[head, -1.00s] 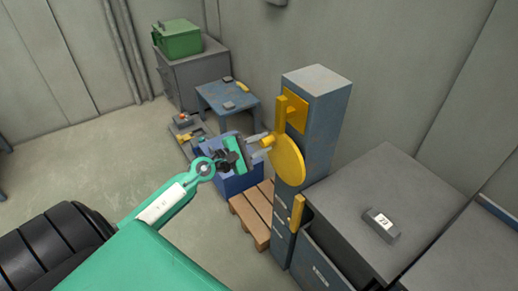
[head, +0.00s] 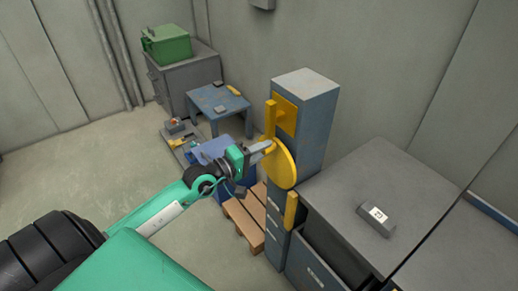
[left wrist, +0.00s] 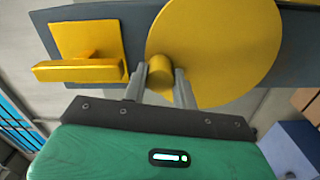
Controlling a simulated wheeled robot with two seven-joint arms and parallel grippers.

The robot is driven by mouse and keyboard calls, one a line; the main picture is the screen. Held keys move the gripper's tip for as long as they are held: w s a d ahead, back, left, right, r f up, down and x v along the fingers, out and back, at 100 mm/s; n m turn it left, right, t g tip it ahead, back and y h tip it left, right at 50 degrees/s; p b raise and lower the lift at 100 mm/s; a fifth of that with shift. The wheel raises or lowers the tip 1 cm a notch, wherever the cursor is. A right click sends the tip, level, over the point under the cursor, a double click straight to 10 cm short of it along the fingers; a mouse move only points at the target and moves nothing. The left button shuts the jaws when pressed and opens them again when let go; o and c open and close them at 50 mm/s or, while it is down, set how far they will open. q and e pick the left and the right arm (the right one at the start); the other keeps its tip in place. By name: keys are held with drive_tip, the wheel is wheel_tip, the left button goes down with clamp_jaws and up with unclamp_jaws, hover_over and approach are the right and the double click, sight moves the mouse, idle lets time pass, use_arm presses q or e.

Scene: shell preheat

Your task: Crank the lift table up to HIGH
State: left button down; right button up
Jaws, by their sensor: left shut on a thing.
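A yellow crank disc (head: 284,169) is on the side of a tall blue-grey column (head: 312,130). In the left wrist view, the disc (left wrist: 225,45) fills the upper right, with its round yellow knob (left wrist: 160,72) sticking out. My left gripper (head: 270,147) is shut on this knob, one finger on each side; it also shows in the left wrist view (left wrist: 160,88). In the head view the fingers hide most of the knob. I cannot tell from these frames which surface is the lift table or its height. My right gripper is not in view.
A yellow bracket (head: 284,115) and a lower yellow handle (head: 291,209) stick out near the disc. A grey cabinet (head: 385,185) with a numbered block (head: 376,220) stands right. Behind are a blue table (head: 215,98), a wooden pallet (head: 243,218) and a green box (head: 165,43).

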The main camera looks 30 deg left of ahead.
use_arm(q)
drive_tip(key=shift+s+d+m, duration=0.15)
drive_tip(key=shift+d+m, duration=0.1)
drive_tip(key=shift+m, duration=0.15)
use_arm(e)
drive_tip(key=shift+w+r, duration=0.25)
use_arm(q)
drive_tip(key=shift+d+f, duration=0.1)
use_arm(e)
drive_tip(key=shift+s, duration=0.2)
use_arm(q)
drive_tip(key=c, duration=1.1)
unclamp_jaws()
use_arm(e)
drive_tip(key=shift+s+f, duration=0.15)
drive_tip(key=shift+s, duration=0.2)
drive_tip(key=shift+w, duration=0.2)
